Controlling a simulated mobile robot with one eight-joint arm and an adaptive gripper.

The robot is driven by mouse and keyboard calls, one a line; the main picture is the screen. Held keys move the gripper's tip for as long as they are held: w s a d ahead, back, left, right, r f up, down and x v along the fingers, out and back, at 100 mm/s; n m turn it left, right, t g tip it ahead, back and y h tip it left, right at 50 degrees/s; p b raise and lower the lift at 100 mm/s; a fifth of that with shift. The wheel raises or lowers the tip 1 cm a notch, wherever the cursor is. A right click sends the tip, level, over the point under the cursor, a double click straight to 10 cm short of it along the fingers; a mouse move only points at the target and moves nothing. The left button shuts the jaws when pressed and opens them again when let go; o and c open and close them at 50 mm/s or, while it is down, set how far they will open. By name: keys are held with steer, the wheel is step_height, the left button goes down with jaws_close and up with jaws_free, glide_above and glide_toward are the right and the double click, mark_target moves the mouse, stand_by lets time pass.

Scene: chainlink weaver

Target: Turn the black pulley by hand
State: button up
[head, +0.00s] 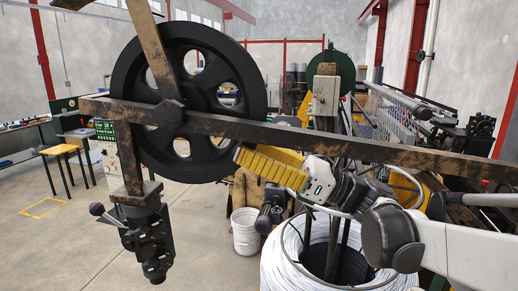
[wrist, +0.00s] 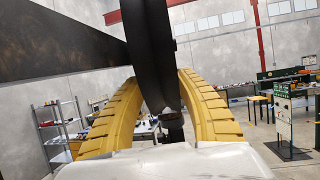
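The black pulley (head: 131,73) is a large upright wheel with round holes, at the upper left of the head view. A rusty brown bar (head: 300,136) crosses in front of it. My gripper (head: 241,156) has yellow fingers and is at the pulley's lower right rim, just below the bar. In the wrist view the pulley (wrist: 152,50) shows edge-on between the two yellow fingers, which stand apart on either side of the rim. Gaps show between fingers and rim lower down; I cannot tell whether the tips touch it.
The brown bar also shows in the wrist view (wrist: 60,45), close to the left finger. A white bucket (head: 246,231) and a coil of white wire (head: 285,262) stand below my arm. A dark bracket with a lever (head: 146,238) hangs below the pulley.

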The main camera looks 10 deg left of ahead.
steer(key=shift+d+r+h+p, duration=0.35)
steer(key=shift+r+h+p, duration=0.35)
steer(key=shift+p, duration=0.35)
jaws_close()
steer(key=shift+f, duration=0.1)
steer(key=o, duration=1.4)
jaws_free()
steer(key=shift+a, duration=0.1)
steer(key=shift+f+b, duration=0.15)
steer(key=shift+b, duration=0.15)
